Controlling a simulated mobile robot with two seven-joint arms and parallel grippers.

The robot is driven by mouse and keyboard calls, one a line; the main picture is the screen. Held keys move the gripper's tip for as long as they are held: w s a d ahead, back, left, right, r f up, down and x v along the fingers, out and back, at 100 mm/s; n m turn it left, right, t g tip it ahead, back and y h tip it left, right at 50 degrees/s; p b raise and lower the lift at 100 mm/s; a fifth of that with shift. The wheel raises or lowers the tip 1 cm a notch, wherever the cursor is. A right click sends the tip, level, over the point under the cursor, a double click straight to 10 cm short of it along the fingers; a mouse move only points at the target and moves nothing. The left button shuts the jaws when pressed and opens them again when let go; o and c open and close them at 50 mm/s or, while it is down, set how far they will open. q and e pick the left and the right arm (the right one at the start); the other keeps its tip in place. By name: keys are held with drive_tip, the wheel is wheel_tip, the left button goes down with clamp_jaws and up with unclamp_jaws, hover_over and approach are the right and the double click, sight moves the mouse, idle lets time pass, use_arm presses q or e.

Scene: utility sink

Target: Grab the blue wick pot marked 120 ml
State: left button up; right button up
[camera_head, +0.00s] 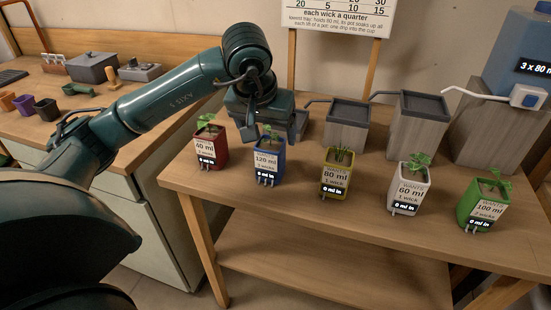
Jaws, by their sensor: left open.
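The blue wick pot (269,163) stands upright on the wooden table. Its label reads 120 ml, with a "0 ml in" strip below, and a small green plant grows in it. My left gripper (271,133) is open, pointing down just above and behind this pot. Its fingers come down near the pot's rim and plant. I cannot tell whether they touch or straddle the pot. My right gripper is not in view.
A red pot (211,149) stands close to the left. Yellow (336,174), white (408,189) and green (484,205) pots stand to the right. Grey tanks (348,124) with spouts stand behind. Bare tabletop (300,198) lies in front. A side bench (80,103) is at left.

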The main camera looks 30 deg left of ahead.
sight(271, 146)
use_arm(q)
drive_tip(key=x, duration=0.4)
drive_tip(key=shift+f, duration=0.25)
drive_tip(key=x, duration=0.5)
drive_tip(key=shift+s+a+f, duration=0.1)
drive_tip(key=shift+a+f, duration=0.05)
drive_tip(key=shift+a, duration=0.05)
drive_tip(key=c, duration=1.2)
